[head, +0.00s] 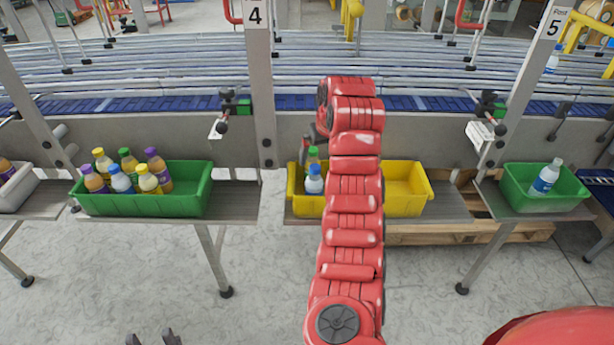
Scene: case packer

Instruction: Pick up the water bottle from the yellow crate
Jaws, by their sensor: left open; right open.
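The yellow crate (408,190) stands on the middle shelf, its centre hidden behind my red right arm. In its left part stands a water bottle (314,182) with a pale cap and blue body. A green-capped bottle (312,154) stands just behind it. My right gripper (307,147) is open at the crate's back left, by the green-capped bottle and beyond the water bottle. It is partly hidden, and I cannot tell whether it touches a bottle. My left gripper (152,338) is open and empty at the bottom edge, far from the crate, with only its fingertips showing.
A green crate (150,205) with several bottles stands on the left shelf. Another green crate (555,205) with one water bottle (545,178) is at right. Grey posts (262,90) rise between shelves. A conveyor (420,103) runs behind. The floor in front is clear.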

